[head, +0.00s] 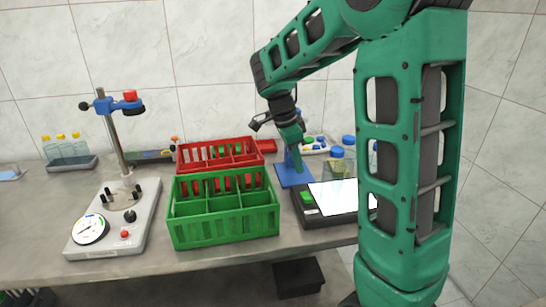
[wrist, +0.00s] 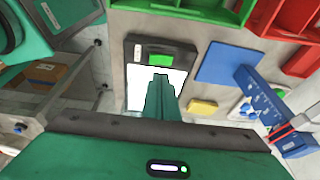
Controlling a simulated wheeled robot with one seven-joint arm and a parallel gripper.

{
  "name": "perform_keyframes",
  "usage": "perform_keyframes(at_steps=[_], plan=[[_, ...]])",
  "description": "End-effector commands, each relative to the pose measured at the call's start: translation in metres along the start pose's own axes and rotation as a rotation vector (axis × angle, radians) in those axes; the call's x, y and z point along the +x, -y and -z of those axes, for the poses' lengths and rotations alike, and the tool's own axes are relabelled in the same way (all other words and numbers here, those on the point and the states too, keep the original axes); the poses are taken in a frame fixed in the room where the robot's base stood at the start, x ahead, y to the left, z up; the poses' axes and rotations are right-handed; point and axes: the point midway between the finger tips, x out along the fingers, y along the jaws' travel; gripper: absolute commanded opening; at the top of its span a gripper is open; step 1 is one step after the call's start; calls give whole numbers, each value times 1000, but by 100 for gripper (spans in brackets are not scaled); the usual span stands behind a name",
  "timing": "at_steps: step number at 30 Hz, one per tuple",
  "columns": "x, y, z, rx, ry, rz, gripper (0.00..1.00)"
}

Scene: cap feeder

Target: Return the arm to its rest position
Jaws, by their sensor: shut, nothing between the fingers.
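My green arm reaches over the bench from the right in the head view and bends down at the wrist. My gripper (head: 297,146) points down in front of the blue stand, behind the green crate. In the wrist view my gripper (wrist: 161,82) has its fingers together with nothing between them. In the head view the fingertips are small and hard to make out against the blue stand (head: 291,174).
A green crate (head: 224,226) and a red crate (head: 245,142) stand mid-bench. A grey-based stand with a gauge (head: 145,215) is at left. Bottles (head: 66,147) sit on a tray at far left. Blue-capped jars (head: 348,142) stand behind the dark device (head: 322,218). Bare bench (head: 35,215) shows at left.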

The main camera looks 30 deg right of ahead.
Motion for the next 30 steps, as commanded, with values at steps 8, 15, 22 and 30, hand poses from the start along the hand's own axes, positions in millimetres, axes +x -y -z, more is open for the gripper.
perform_keyframes(at_steps=[8, 15, 22, 30], plan=[[30, 0, 0, 0, -1, -4, 0], [57, 0, 1, 0, -1, -2, 0], [65, 0, 0, 0, 0, 0, 0], [65, 1, 0, 0, 0, 0, 0]])
